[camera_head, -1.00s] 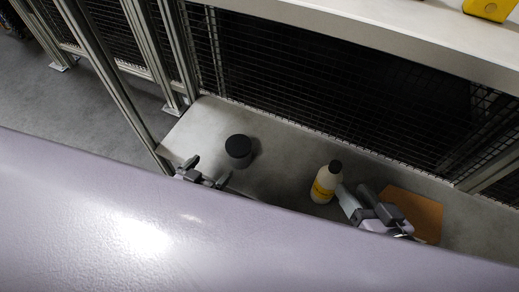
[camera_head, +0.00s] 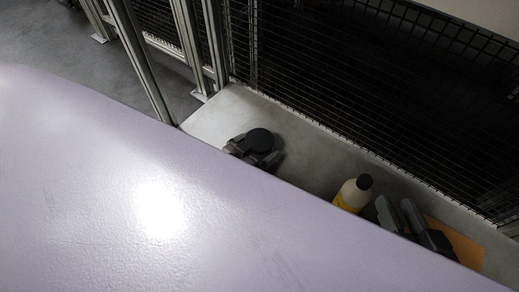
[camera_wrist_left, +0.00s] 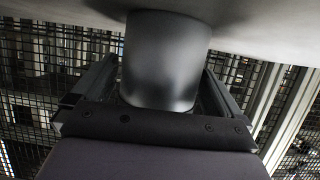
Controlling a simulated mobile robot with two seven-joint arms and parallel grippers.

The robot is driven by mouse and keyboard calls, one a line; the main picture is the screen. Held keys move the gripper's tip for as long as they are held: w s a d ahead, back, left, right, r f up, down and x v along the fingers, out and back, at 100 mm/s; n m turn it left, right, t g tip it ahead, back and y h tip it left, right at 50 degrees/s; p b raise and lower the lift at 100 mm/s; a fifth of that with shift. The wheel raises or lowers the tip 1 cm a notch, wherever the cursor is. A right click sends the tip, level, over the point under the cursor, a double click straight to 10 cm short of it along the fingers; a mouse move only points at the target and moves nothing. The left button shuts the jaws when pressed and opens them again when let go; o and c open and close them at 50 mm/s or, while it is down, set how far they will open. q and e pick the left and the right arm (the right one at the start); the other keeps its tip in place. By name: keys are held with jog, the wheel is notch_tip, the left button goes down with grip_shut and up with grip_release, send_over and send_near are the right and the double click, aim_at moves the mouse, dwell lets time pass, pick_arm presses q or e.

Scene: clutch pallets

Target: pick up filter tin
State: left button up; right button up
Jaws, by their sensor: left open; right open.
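The filter tin, a dark cylinder with a black lid (camera_head: 260,139), stands upright on the grey shelf. It also fills the middle of the left wrist view (camera_wrist_left: 163,62). My left gripper (camera_head: 256,152) is open, with one finger on each side of the tin; in the left wrist view the tin sits between the fingers, and I cannot tell whether they touch it. My right gripper (camera_head: 398,208) is open and empty, to the right of the bottle. The lower parts of both grippers are hidden behind the large pale surface in front.
A cream bottle with a black cap and yellow label (camera_head: 353,193) stands close to the left of my right gripper. An orange-brown board (camera_head: 468,248) lies at the right. Wire mesh fencing (camera_head: 330,90) rises behind the shelf (camera_head: 215,117). The shelf between tin and bottle is clear.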

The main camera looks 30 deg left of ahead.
pick_arm(q)
jog(key=shift+w+f, duration=0.2)
jog(key=shift+w, duration=0.3)
jog(key=c, duration=1)
jog(key=shift+o, duration=0.2)
jog(key=shift+r, duration=0.1)
